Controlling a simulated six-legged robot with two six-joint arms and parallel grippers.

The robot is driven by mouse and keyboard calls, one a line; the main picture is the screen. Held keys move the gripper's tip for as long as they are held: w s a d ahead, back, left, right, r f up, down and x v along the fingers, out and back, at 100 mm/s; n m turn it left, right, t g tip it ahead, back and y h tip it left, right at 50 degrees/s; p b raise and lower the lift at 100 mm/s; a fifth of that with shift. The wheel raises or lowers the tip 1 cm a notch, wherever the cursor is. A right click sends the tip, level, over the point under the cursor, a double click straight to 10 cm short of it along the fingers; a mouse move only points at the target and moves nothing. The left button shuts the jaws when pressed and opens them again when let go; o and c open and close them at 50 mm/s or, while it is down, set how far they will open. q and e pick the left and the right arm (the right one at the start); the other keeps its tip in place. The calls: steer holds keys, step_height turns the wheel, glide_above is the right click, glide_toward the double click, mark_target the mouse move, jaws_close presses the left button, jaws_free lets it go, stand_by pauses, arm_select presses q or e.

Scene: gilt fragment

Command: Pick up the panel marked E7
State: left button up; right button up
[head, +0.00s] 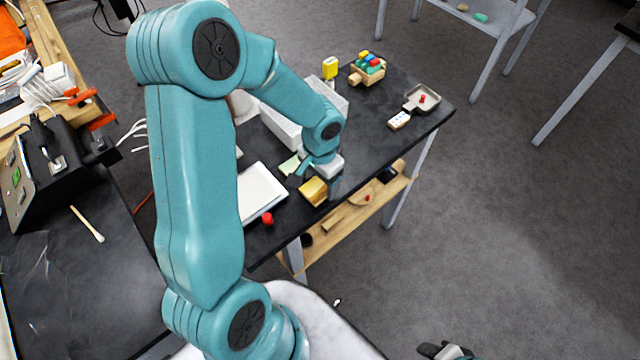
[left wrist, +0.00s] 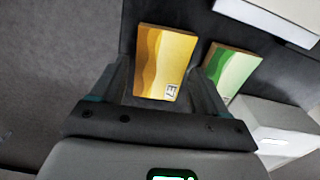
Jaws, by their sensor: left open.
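The panel marked E7 (left wrist: 165,62) is yellow-orange with wavy bands and a small white label. In the left wrist view it lies between the open fingers of my left gripper (left wrist: 160,78), with dark gaps on both sides. In the head view the yellow panel (head: 313,191) is near the front edge of the black table, just left of my left gripper (head: 323,180). I cannot tell the remaining height between them. A dark and grey part at the bottom edge looks like my right gripper (head: 447,350); its jaws cannot be made out.
A green panel (left wrist: 230,70) lies close beside the right finger. A white tray (head: 262,195), a red ball (head: 267,218) and a grey-white box (head: 283,128) are nearby. Toy blocks (head: 368,68) and a small pan (head: 422,98) stand at the far end.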

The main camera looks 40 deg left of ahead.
arm_select(q)
steer(key=shift+f, duration=0.5)
steer(key=shift+c, duration=0.3)
steer(key=c, duration=0.8)
steer(key=shift+o, duration=0.2)
